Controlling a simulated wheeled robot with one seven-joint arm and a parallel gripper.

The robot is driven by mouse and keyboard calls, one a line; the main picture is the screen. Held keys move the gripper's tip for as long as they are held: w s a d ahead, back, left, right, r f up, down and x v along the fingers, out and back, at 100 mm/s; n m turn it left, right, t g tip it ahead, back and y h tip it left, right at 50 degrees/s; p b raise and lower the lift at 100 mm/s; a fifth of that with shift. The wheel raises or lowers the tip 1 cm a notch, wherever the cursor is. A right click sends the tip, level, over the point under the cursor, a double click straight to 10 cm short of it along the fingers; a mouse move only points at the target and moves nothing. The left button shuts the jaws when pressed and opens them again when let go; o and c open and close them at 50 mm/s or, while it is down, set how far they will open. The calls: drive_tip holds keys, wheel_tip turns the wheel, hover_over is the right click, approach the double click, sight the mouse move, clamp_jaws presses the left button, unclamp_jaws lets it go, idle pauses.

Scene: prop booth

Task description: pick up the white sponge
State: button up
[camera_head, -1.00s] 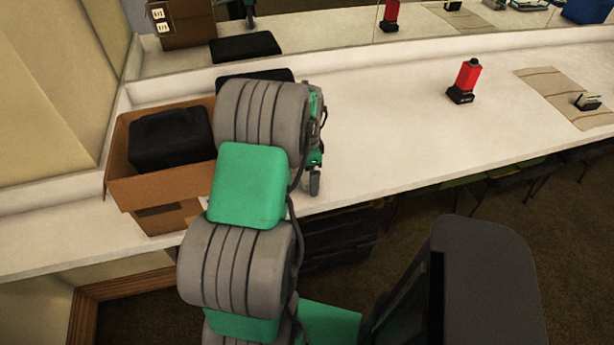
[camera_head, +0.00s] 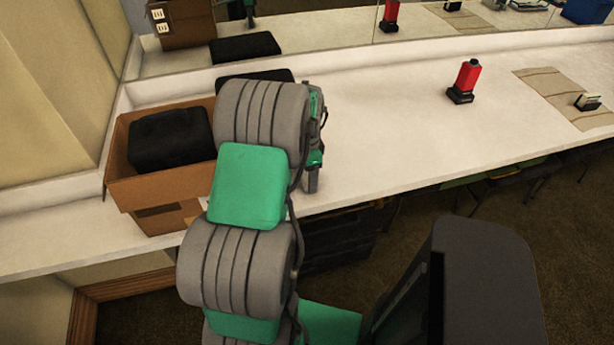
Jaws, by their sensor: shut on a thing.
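My gripper (camera_head: 312,182) is at the end of my arm, over the front part of the white counter (camera_head: 400,140), just right of the cardboard box. It is seen from behind and the side, and my arm covers part of it. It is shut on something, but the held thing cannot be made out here. I cannot pick out the white sponge anywhere in this view.
The open cardboard box (camera_head: 150,192) at the left holds a black bundle (camera_head: 170,138). Another dark item (camera_head: 262,76) lies behind my arm. A red bottle-like object on a black base (camera_head: 465,80) and a tan mat (camera_head: 560,95) are at right. The middle counter is clear.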

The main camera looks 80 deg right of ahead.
drive_tip(key=shift+r, duration=0.1)
drive_tip(key=shift+r, duration=0.2)
wheel_tip(320, 180, up, 2)
drive_tip(key=shift+d+r+b, duration=0.1)
drive_tip(key=shift+r+b, duration=0.15)
drive_tip(key=shift+b, duration=0.25)
drive_tip(key=s+r, duration=0.1)
drive_tip(key=s+a+r, duration=0.1)
drive_tip(key=r, duration=0.1)
drive_tip(key=s+a+r, duration=0.1)
drive_tip(key=shift+a+r, duration=0.25)
drive_tip(key=s+a+r+b, duration=0.1)
drive_tip(key=s+a+r, duration=0.4)
drive_tip(key=s+a, duration=0.2)
drive_tip(key=shift+s+r+b, duration=0.2)
drive_tip(key=shift+s+b, duration=0.1)
drive_tip(key=shift+b, duration=0.05)
